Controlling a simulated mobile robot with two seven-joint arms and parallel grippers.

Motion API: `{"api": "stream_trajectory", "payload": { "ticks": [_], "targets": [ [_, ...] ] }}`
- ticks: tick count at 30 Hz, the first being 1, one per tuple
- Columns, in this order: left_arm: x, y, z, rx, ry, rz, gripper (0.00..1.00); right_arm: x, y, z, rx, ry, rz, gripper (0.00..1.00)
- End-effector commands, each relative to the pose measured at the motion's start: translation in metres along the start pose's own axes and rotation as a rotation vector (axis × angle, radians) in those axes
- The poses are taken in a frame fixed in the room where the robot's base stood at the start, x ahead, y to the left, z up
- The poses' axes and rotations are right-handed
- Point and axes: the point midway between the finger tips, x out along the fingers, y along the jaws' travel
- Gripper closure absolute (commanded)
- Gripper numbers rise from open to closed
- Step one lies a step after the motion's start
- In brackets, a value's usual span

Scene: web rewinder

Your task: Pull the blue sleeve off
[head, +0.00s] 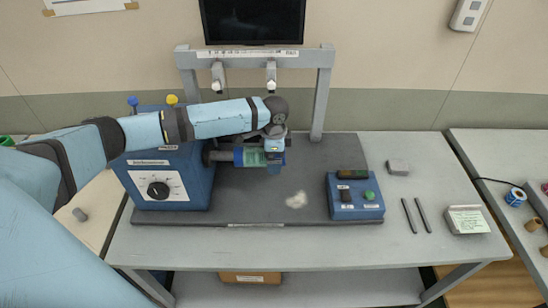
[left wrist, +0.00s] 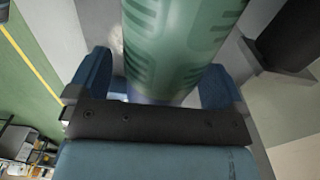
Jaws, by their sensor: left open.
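A roll with a green patterned wrap (head: 253,157) sits level on the dark spindle (head: 210,155) that sticks out to the right from the blue machine. A blue band of the sleeve (head: 238,157) shows at the roll's left end. My left gripper (head: 274,157) is open at the roll's right end, reaching down from above. In the left wrist view, the green roll (left wrist: 180,45) lies between the two spread blue fingers (left wrist: 157,68), with a gap at the right finger. A bluish strip shows low on the roll, partly hidden by the gripper's dark palm. My right gripper is not in view.
The blue machine (head: 165,185) with a dial stands left on a dark mat (head: 250,205). A grey frame (head: 325,95) rises behind the spindle. A blue button box (head: 356,198), two dark pens (head: 415,215) and a label stand (head: 467,220) are to the right. The mat's front is mostly clear.

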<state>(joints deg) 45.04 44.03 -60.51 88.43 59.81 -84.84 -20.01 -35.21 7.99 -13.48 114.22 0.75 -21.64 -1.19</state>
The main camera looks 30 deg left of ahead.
Motion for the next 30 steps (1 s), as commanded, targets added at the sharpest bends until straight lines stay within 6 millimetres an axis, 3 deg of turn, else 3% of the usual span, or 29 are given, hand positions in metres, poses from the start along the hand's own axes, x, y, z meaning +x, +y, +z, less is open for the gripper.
{"api": "stream_trajectory", "payload": {
  "ticks": [15,21,30],
  "targets": [
    [-0.107,-0.001,0.000,-0.001,0.003,-0.003,0.03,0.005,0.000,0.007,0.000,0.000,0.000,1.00],
    [-0.124,0.000,0.000,-0.001,0.001,-0.002,0.03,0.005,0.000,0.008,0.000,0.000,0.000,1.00],
    [-0.127,0.000,0.001,-0.001,0.000,-0.001,0.03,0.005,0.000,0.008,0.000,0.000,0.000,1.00]
  ]
}}
